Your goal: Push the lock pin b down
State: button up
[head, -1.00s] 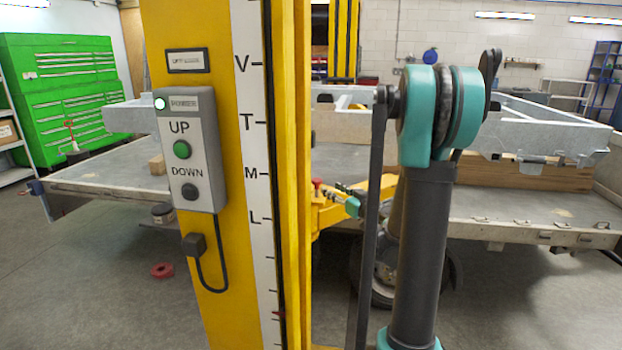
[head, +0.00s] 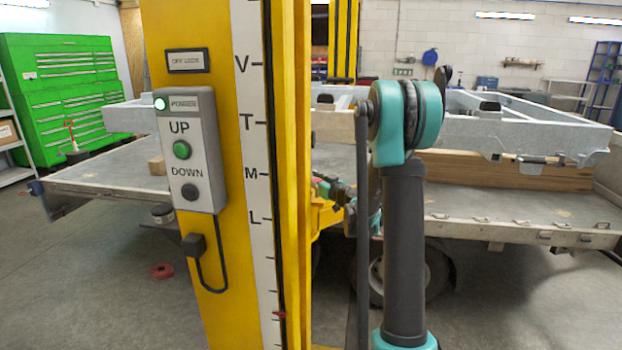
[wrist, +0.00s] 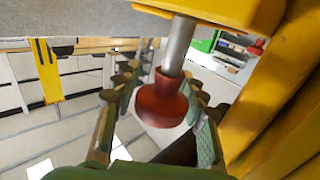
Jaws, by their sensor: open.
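In the wrist view, a lock pin (wrist: 163,97) shows as a dark red knob on a bare metal shaft. The shaft comes out of a yellow lift arm (wrist: 225,12) at the top of the picture. No letter shows on the pin, so I cannot tell that it is b. My gripper (wrist: 158,82) is open, with one finger on each side of the knob. I cannot tell whether either finger touches it. In the head view my gripper (head: 328,188) is small and partly hidden behind the yellow post.
A yellow lift post (head: 225,270) with an UP/DOWN control box (head: 188,150) stands close in front. A trailer bed (head: 520,212) carrying a grey metal frame (head: 520,132) lies behind my arm. A green tool cabinet (head: 68,95) stands at the left. A red ring (head: 162,271) lies on the floor.

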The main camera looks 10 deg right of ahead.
grip_shut()
dwell(0.4)
jog(key=shift+f, duration=1.7)
grip_release()
jog(key=shift+s, duration=0.1)
